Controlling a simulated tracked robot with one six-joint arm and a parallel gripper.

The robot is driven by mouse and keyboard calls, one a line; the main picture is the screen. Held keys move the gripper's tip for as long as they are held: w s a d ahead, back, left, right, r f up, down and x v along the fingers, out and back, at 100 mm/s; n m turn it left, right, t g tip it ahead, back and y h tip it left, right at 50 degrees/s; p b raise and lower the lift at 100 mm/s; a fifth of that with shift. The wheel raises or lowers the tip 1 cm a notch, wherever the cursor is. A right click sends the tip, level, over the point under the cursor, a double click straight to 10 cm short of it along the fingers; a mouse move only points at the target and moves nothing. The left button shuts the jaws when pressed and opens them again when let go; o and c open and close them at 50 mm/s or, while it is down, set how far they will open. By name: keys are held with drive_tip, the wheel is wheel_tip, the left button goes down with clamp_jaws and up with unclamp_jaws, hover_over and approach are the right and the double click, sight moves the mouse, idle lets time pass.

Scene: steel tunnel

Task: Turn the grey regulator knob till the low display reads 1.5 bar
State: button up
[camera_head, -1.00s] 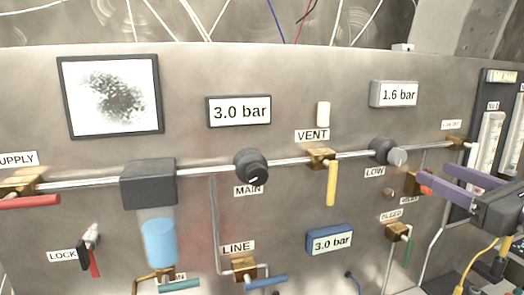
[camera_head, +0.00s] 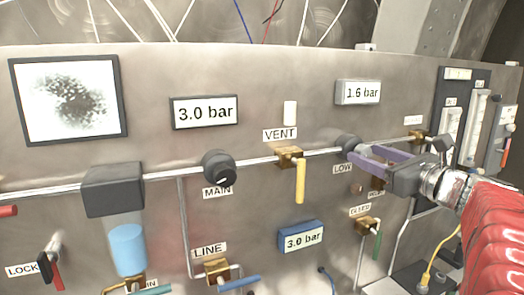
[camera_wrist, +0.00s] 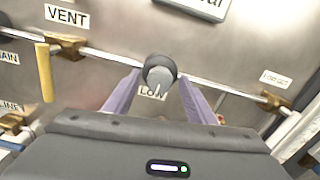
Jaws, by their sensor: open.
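The grey regulator knob (camera_wrist: 160,74) sits on the pipe above the LOW label (camera_head: 342,169). In the head view the knob (camera_head: 349,143) is partly hidden behind my gripper. My gripper (camera_head: 362,158) is open, with its purple fingers pointing at the panel. In the wrist view its two fingers (camera_wrist: 158,95) stand on either side of the knob, with a gap to each; I cannot tell how deep they reach. A pale pointer line shows on the knob's face. The low display (camera_head: 358,92) above reads 1.6 bar.
The yellow VENT lever (camera_head: 300,180) hangs just left of the knob. The black MAIN knob (camera_head: 220,167) is further left, under a 3.0 bar display (camera_head: 204,112). The BLEED valve (camera_head: 367,224) is below my gripper. Flow tubes (camera_head: 451,125) stand at the right.

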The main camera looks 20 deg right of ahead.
drive_tip(key=shift+c, duration=0.5)
drive_tip(key=c, duration=0.9)
drive_tip(key=shift+c, duration=0.2)
drive_tip(key=shift+n, duration=1)
drive_tip(key=o, duration=1)
drive_tip(key=shift+o, duration=0.2)
